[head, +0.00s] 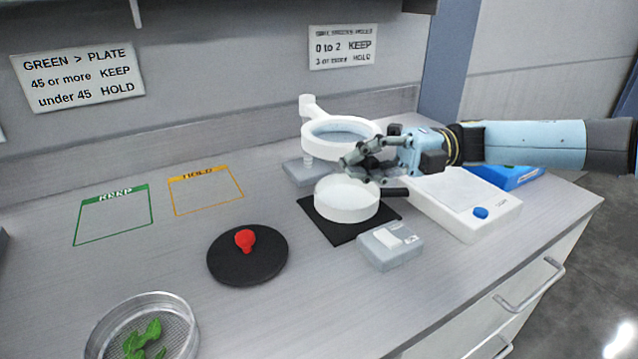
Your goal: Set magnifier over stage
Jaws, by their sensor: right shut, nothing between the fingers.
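The magnifier (309,129) is a white ring with a clear lens on a stand with a grey base (300,174), at the back middle of the counter. Its ring sits above and behind the stage. The stage looks to be the white round disc (346,203) on a black square mat (331,229). My right gripper (352,168) reaches in from the right, just above the disc and by the front right of the ring. It is shut and empty. Whether it touches the ring I cannot tell. My left gripper is not in view.
A grey box (390,249) stands in front of the mat. A white device with a blue knob (481,212) and a blue tray (519,178) are at right. A black disc with a red knob (246,241), a sieve with greens (177,310), KEEP (113,216) and HOLD (206,192) outlines are left.

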